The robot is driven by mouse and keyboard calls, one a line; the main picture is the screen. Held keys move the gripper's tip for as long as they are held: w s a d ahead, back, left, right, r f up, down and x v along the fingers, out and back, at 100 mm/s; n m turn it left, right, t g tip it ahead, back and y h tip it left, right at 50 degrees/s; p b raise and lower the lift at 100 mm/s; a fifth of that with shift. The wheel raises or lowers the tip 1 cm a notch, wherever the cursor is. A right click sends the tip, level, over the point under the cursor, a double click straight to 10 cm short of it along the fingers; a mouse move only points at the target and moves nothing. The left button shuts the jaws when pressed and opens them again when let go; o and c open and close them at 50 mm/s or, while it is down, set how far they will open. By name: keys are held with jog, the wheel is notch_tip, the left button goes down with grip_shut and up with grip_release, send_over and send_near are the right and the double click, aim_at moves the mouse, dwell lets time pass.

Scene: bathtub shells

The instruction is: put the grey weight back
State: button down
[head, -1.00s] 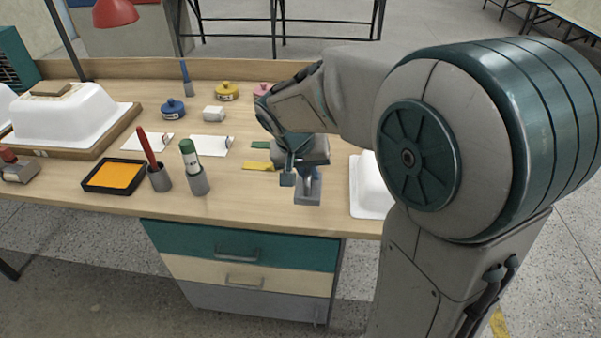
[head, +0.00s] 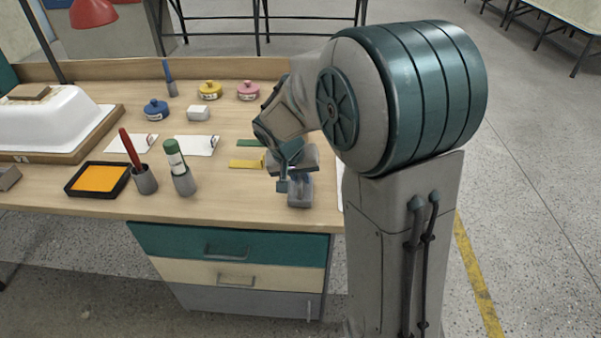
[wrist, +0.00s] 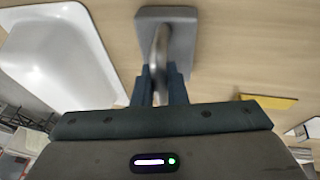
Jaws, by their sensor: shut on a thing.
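The grey weight (head: 300,192) is a flat grey block with an upright handle, near the front right of the wooden bench. My gripper (head: 289,180) is above it, pointing down. In the wrist view, my gripper's fingers (wrist: 160,88) are shut on the metal handle of the weight (wrist: 182,35). My gripper and arm partly cover the weight in the head view. I cannot tell whether its base touches the bench or hangs just above it.
Yellow (head: 246,164) and green (head: 250,143) strips lie left of the weight. A green marker cup (head: 184,184), a red pen cup (head: 145,181) and an orange pad (head: 98,179) stand further left. A white tub (wrist: 62,50) is close by. Coloured pots, including a pink one (head: 248,91), stand behind.

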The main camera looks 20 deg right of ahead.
jog(key=c, duration=1.9)
grip_release()
jog(key=shift+f, duration=0.15)
jog(key=o, duration=0.4)
jog(key=shift+o, duration=0.2)
jog(key=shift+r, duration=0.2)
jog(key=shift+a+r, duration=0.1)
jog(key=shift+r, duration=0.25)
jog(key=p+v, duration=0.1)
jog(key=v, duration=1)
jog(key=s+d+f+n+y, duration=0.1)
jog(key=s+f, duration=0.1)
jog(key=s, duration=0.7)
jog(key=s+d+f+n+y, duration=0.1)
jog(key=s+n+y, duration=0.1)
jog(key=s, duration=0.7)
jog(key=shift+d+f+g+y, duration=0.3)
jog(key=shift+d+f, duration=0.1)
